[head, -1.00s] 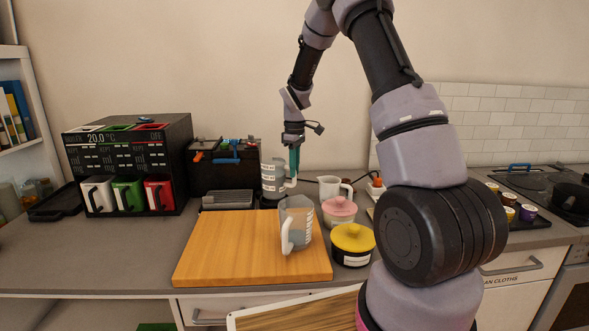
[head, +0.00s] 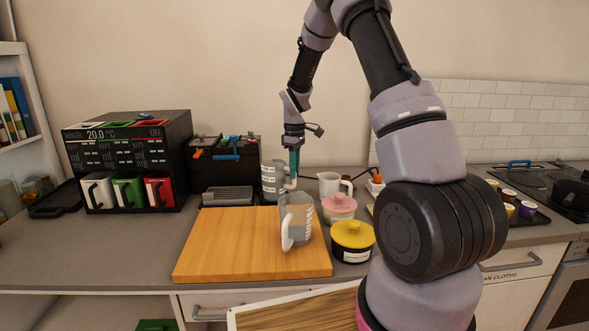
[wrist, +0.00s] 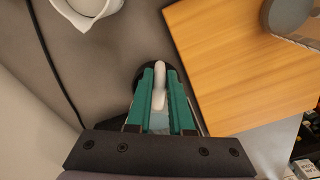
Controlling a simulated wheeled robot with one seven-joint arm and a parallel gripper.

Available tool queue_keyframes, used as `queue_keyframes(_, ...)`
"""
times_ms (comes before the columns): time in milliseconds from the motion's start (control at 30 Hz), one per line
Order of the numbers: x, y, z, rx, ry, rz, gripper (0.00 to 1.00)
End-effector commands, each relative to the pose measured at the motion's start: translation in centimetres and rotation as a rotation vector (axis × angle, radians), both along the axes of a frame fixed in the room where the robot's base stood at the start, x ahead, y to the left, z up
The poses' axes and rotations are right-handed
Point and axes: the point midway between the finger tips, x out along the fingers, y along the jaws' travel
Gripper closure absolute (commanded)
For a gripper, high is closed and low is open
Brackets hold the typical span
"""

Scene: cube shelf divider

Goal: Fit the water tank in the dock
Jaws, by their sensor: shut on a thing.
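The water tank (head: 272,181), a grey jug-like vessel with white markings and a white handle, stands upright behind the cutting board, right beside the black machine. My gripper (head: 294,163) is shut on its handle from above. In the wrist view, the white handle (wrist: 160,84) lies between the teal fingers of my gripper (wrist: 160,100). The tank's body is mostly hidden there. A dark round shape (wrist: 146,73), perhaps the dock, shows beyond the fingers. I cannot tell whether the tank is seated in it.
A similar grey jug (head: 297,215) stands on the wooden board (head: 235,250). A black machine (head: 222,172) is left of the tank. A white mug (head: 328,184), a pink-lidded pot (head: 339,206) and a yellow-lidded pot (head: 352,237) stand to the right. A cable (wrist: 52,68) runs close by.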

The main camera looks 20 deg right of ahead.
Motion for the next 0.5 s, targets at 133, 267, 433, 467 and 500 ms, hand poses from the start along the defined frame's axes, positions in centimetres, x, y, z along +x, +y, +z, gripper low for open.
queue_keyframes(133,0.06,0.0,-0.25,0.0,-0.001,0.0,1.0)
queue_keyframes(267,0.07,0.01,-0.51,0.0,-0.003,0.0,1.0)
queue_keyframes(433,0.07,0.02,-0.85,0.0,-0.003,0.0,1.0)
queue_keyframes(467,0.07,0.02,-0.91,0.001,-0.002,0.0,1.0)
queue_keyframes(500,0.07,0.02,-0.99,0.001,-0.002,-0.001,1.0)
